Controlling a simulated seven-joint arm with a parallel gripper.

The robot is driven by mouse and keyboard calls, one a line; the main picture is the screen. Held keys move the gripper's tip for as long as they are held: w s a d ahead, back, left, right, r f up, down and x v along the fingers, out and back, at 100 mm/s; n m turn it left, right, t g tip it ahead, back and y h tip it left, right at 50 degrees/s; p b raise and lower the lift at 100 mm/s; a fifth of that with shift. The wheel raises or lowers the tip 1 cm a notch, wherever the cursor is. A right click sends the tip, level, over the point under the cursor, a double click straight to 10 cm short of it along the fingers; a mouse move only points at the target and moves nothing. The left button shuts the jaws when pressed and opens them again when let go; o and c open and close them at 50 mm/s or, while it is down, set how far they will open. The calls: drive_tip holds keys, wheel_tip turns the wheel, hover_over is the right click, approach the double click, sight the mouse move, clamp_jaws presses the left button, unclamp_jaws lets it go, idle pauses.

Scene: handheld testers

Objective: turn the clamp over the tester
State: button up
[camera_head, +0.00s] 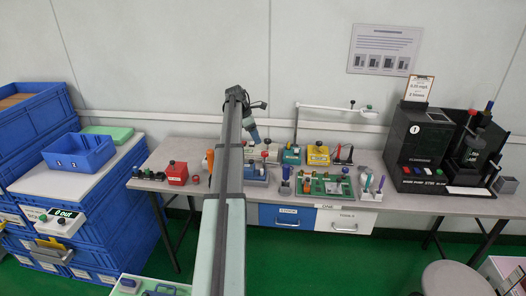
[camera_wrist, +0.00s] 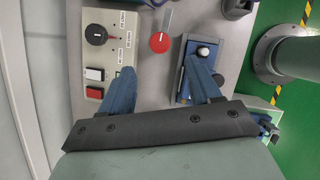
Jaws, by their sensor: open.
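My gripper (camera_wrist: 158,72) is open, with one blue finger on each side and nothing between the tips. In the head view, one blue finger of my gripper (camera_head: 255,138) shows above the back of the bench. A blue fixture (camera_wrist: 183,82) with a white round knob (camera_wrist: 203,52) lies at the right finger, which partly covers it; I cannot tell whether they touch. A red knob with a pale bar (camera_wrist: 160,42) stands ahead of the gap between the fingers. I cannot tell which part is the clamp. The blue fixture (camera_head: 256,172) is partly hidden by my arm in the head view.
A pale control box (camera_wrist: 100,45) with a black dial, a white button and a red button is beside the left finger. In the head view, a green board (camera_head: 326,186), a yellow box (camera_head: 318,155) and a black machine (camera_head: 420,150) stand to the right.

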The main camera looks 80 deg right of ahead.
sight(264, 153)
drive_tip(key=x, duration=0.9)
drive_tip(key=shift+f, duration=0.1)
drive_tip(key=shift+w, duration=0.1)
drive_tip(key=c, duration=1)
